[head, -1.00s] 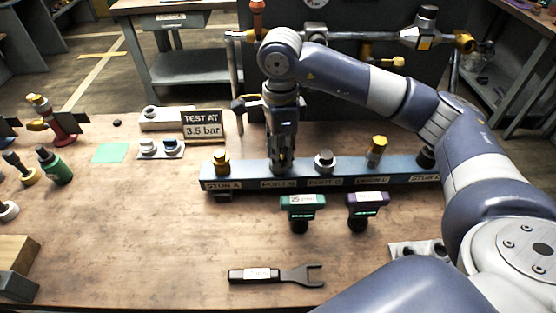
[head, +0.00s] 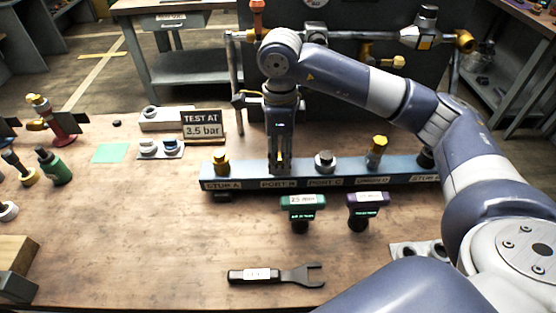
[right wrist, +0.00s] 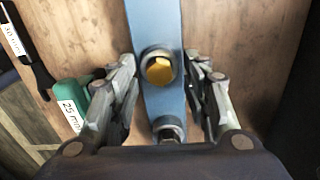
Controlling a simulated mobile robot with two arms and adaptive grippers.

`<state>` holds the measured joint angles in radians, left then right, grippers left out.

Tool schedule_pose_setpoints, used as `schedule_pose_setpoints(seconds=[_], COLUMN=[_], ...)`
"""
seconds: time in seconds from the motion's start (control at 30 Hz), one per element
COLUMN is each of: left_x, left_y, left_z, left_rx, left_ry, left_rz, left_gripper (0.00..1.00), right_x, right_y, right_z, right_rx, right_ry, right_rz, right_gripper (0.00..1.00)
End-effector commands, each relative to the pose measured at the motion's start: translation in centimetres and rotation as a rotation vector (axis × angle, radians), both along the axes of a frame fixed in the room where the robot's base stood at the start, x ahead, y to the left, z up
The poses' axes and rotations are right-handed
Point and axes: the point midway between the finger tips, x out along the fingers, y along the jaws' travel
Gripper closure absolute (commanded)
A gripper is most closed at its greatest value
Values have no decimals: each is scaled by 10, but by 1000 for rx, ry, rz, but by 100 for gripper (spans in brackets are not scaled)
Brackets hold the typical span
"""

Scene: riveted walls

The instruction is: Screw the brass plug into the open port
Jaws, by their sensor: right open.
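A brass plug (right wrist: 159,70) sits in a grey collar at port B on the blue manifold bar (head: 244,174). My right gripper (right wrist: 162,72) is open, pointing down, with one finger on each side of the plug. In the head view the right gripper (head: 280,168) stands over port B and mostly hides the plug. I cannot tell how deep the plug sits, or whether the fingers touch it. Port C (head: 324,161) holds a grey fitting, also seen in the right wrist view (right wrist: 167,130). My left gripper is not in view.
Stub A (head: 221,162) and a brass-topped fitting (head: 376,151) stand on the bar. A green tool (head: 302,207) and a purple tool (head: 366,207) stand before it. A fork wrench (head: 278,276) lies in front. A sign (head: 203,126) reads "TEST AT 3.5 bar".

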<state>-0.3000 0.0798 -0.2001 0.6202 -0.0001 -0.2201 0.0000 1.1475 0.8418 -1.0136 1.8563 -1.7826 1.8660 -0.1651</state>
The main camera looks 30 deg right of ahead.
Motion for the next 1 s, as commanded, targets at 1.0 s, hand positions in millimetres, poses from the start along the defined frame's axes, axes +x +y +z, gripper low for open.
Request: schedule_pose_setpoints(seconds=[1.0], left_x=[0], left_y=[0], left_z=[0], left_rx=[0], left_ry=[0], left_rz=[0], left_gripper=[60], right_x=[1], right_y=[0], right_z=[119], right_rx=[0], right_ry=[0], right_rz=[0], right_gripper=[56])
